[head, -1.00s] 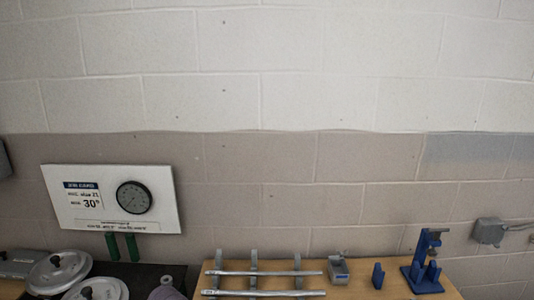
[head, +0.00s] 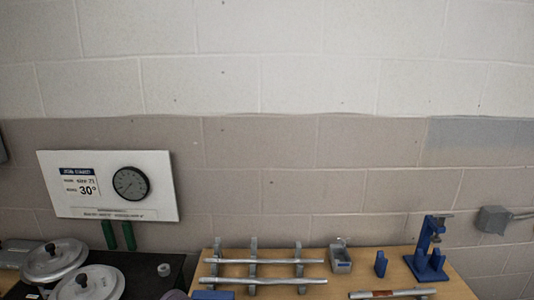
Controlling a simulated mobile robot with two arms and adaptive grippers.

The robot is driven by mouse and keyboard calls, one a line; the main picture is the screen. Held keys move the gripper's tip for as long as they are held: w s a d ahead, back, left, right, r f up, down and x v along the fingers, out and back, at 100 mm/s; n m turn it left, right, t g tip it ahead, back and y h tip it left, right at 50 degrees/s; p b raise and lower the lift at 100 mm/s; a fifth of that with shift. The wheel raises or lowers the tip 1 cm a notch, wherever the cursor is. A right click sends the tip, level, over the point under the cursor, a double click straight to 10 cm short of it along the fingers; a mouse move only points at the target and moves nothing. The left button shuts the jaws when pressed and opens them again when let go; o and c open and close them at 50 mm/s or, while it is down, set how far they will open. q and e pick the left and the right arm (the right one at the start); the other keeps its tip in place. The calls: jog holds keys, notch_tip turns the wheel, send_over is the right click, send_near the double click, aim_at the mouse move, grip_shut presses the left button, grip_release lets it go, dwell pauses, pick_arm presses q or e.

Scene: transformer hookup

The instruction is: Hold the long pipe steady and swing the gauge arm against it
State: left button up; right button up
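Two silvery pipes lie side by side across a grey rack: the upper pipe (head: 275,261) and the lower pipe (head: 270,281). Another metal rod or pipe (head: 395,293) with a reddish mark lies at the bottom edge, partly cut off. I cannot tell which of these is the long pipe. A blue stand (head: 428,262) with an upright post and a metal part is at the right of the table. I cannot tell whether it carries the gauge arm. Neither of my grippers is in view.
The wooden table (head: 460,289) also holds a grey box (head: 340,258), a small blue block (head: 381,263) and a blue piece (head: 213,295) at the bottom edge. Lidded pots (head: 55,261) stand on the left. A sign with a dial (head: 107,185) hangs on the wall.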

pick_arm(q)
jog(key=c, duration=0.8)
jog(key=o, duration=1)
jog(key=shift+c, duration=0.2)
